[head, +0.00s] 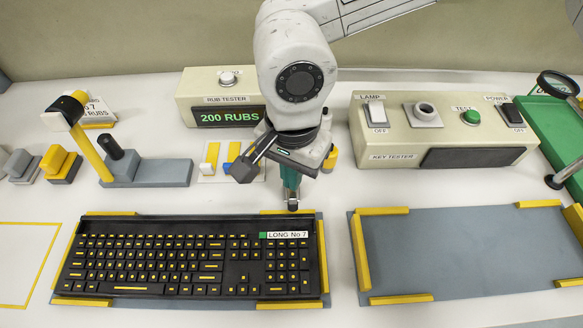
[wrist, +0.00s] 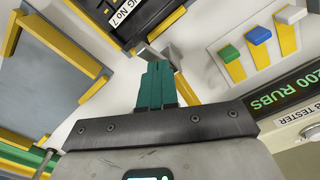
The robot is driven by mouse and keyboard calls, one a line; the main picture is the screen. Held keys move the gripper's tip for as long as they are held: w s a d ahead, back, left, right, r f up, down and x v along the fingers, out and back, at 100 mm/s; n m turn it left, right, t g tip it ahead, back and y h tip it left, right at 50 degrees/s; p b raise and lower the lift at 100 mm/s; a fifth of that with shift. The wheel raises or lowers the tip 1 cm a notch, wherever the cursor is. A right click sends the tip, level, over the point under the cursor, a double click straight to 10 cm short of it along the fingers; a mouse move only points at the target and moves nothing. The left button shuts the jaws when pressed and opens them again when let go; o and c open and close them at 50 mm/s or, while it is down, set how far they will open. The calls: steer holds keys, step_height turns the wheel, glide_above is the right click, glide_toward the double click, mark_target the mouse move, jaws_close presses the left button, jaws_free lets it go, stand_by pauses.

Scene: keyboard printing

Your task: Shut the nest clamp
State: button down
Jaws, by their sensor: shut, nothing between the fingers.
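The black keyboard (head: 190,262), with a label reading LONG No 7 (head: 287,234), lies in a grey nest with yellow edge strips (head: 290,304). My gripper (head: 292,200) points down just behind the nest's far right corner, its teal fingers together and empty. In the wrist view the fingertips (wrist: 157,68) are beside a small grey block (wrist: 172,55) at the nest edge. A yellow bar (wrist: 186,92) runs from near it, partly hidden by the fingers; these look like the nest clamp. I cannot tell whether they touch or how far the clamp is closed.
The rub tester (head: 222,100) reads 200 RUBS behind my gripper. Colored swatches (wrist: 258,36) stand before it. The key tester (head: 440,130) is at the back right. An empty grey nest (head: 460,250) lies at right. A yellow-levered stand (head: 150,172) is at left.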

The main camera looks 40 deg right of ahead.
steer(key=shift+s+a+f+b, duration=0.4)
steer(key=shift+s+b, duration=0.1)
steer(key=shift+b, duration=0.15)
steer(key=shift+f, duration=0.1)
steer(key=shift+s+a+f+b, duration=0.25)
steer(key=shift+s+f+b, duration=0.15)
steer(key=shift+b, duration=0.35)
steer(key=shift+r, duration=0.1)
steer(key=shift+r+p, duration=2.45)
steer(key=shift+r, duration=1.5)
